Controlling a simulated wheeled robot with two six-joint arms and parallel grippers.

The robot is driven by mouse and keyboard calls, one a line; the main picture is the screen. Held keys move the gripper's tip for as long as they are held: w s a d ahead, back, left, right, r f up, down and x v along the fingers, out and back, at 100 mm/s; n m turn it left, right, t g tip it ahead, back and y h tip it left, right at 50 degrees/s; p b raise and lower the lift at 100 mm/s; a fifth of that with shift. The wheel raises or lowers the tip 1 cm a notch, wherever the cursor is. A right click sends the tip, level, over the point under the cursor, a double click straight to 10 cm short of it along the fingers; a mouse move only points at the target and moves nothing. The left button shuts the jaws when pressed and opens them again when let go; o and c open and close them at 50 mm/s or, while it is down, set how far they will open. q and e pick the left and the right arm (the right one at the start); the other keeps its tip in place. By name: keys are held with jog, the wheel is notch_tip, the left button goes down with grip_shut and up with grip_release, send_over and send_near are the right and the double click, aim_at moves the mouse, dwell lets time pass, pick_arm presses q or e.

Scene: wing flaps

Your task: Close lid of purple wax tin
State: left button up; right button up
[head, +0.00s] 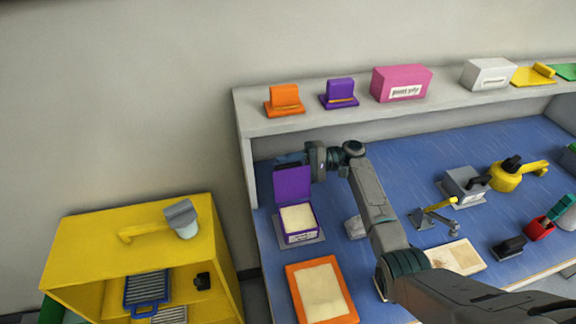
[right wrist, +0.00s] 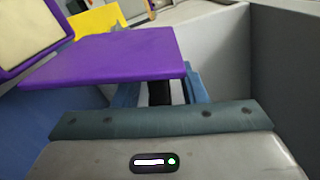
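The purple wax tin (head: 298,237) stands on a light grey pad on the blue bench, with pale wax inside. Its purple lid (head: 292,184) stands raised, open, at the tin's far side. In the right wrist view the lid (right wrist: 112,55) crosses the upper left, with the wax-filled tin (right wrist: 25,35) beyond it. My right gripper (head: 292,160) is behind the lid's upper edge, close to it; I cannot tell whether they touch. In the right wrist view the lid partly hides its fingers, so their opening is unclear. My left gripper is not in view.
An orange-framed tray (head: 290,286) lies in front of the tin. A grey shelf (head: 300,122) with several boxes and stands runs behind. A yellow cabinet (head: 80,242) stands to the left. A grey box (head: 465,183) and tools sit right of my arm.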

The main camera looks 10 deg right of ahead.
aim_at(293, 192)
grip_shut()
jog(key=shift+s+r, duration=0.15)
jog(key=shift+s, duration=0.05)
dwell(0.4)
jog(key=shift+s+r+p, duration=0.25)
jog(key=shift+s+r, duration=0.05)
jog(key=shift+s, duration=0.25)
jog(key=shift+s+r+p, duration=0.2)
jog(key=shift+s+r, duration=0.05)
jog(key=shift+s, duration=0.25)
jog(key=shift+s+d+r, duration=0.1)
jog(key=shift+s+r, duration=0.05)
jog(key=shift+s, duration=0.5)
jog(key=shift+s+r, duration=0.15)
jog(key=shift+s, duration=0.5)
grip_release()
jog(key=shift+s+r, duration=0.1)
jog(key=shift+s, duration=0.1)
